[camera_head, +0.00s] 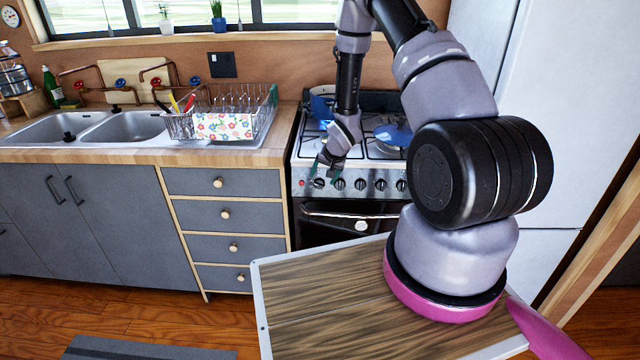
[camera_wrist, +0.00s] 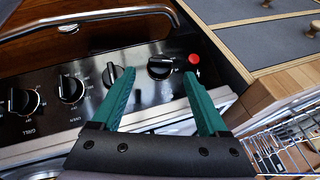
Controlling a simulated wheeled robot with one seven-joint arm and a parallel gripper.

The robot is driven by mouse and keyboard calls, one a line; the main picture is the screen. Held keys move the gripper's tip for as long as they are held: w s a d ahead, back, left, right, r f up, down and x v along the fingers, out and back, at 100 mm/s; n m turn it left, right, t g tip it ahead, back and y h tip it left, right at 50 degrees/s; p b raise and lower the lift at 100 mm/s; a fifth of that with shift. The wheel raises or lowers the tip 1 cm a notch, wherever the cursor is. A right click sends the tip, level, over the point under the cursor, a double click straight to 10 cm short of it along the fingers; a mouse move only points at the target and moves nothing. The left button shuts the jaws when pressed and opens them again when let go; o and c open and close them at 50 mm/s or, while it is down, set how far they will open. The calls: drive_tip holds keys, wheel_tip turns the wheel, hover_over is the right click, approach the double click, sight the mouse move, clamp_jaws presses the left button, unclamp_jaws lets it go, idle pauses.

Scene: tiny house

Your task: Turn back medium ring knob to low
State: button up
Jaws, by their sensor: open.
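The stove (camera_head: 350,165) has a dark front panel with a row of black knobs. In the wrist view, the end knob (camera_wrist: 160,67), beside a red button (camera_wrist: 194,59), lies between the green fingertips of my gripper (camera_wrist: 158,78). The fingers are open and apart, one to each side of this knob; contact is not visible. A second knob (camera_wrist: 112,74) is just left of the left finger. Further left are the oven knob (camera_wrist: 70,88) and grill knob (camera_wrist: 23,101). I cannot read which is the medium ring knob. My gripper (camera_head: 327,175) also shows at the panel's left end in the head view.
The oven handle (camera_head: 350,213) runs below the knobs. A blue pot (camera_head: 321,104) stands at the back left of the hob, and blue shows at a right burner (camera_head: 394,134). Drawers (camera_head: 222,215), counter and dish rack (camera_head: 222,125) are left; the fridge (camera_head: 560,110) is right.

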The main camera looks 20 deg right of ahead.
sight(319, 184)
drive_tip(key=x, duration=0.5)
drive_tip(key=shift+w, duration=0.1)
clamp_jaws()
